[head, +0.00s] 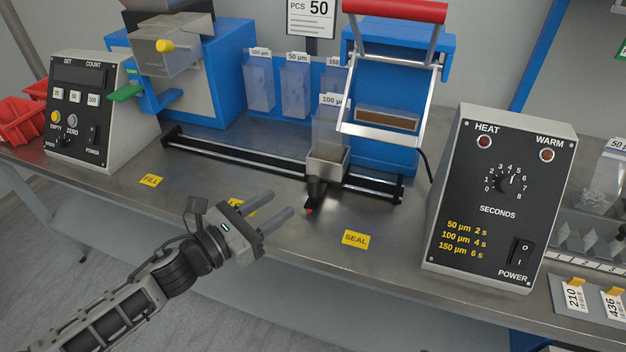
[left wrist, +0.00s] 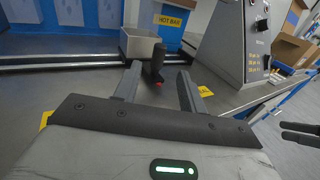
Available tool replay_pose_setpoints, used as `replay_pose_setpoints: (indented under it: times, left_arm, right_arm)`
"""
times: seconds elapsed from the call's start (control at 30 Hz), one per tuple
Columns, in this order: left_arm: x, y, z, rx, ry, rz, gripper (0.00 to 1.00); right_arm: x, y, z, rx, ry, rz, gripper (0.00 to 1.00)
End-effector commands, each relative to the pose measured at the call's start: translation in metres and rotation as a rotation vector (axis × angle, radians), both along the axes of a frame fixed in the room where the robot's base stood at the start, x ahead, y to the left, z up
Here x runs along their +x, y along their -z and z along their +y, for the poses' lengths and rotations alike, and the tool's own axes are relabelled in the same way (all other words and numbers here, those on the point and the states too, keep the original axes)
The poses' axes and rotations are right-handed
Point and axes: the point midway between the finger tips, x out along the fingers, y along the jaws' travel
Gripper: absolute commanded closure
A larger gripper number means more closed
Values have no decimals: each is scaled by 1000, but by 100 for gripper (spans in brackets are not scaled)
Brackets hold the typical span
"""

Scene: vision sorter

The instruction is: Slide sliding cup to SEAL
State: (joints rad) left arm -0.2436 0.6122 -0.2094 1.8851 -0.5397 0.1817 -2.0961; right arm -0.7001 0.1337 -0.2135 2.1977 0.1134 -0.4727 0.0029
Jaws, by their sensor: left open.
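The sliding cup (head: 327,168) is a grey metal box on the black rail (head: 255,160), with a clear bag labelled 100 µm above it. Its black handle (head: 316,190) with a red tip points to the front. The yellow SEAL label (head: 355,239) lies on the table, to the right of the handle. My left gripper (head: 281,202) is open and empty, left of the handle and apart from it. In the left wrist view the cup (left wrist: 138,44) and handle (left wrist: 157,64) appear ahead, the handle between the open fingers. Dark prongs, probably my right gripper (left wrist: 283,130), show at the right edge.
The heat control box (head: 500,200) stands to the right. The blue sealer (head: 385,100) with a red-handled bar stands behind the rail's right end. The FILL label (head: 151,181) and count box (head: 85,110) are at left. Bare table lies around the SEAL label.

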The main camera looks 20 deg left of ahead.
Motion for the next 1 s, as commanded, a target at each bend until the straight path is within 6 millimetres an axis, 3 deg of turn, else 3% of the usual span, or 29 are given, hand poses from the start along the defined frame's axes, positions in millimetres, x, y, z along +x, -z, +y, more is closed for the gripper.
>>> replay_pose_setpoints:
  times: [0.3, 0.5, 0.93, 1.0]
  left_arm:
    - [61, -2, -33, -4, -2, -1, 59]
    - [84, -1, -46, -4, -2, 0, 59]
    - [92, 1, -51, -2, -1, 2, 59]
    - [92, 1, -51, -2, -1, 2, 75]
  right_arm:
    - [0, -4, -1, -7, 0, 3, 51]
    - [1, -3, -2, -14, 0, 4, 51]
    - [3, -3, -2, -16, 1, 1, 51]
    - [3, -3, -2, -15, 0, 1, 51]
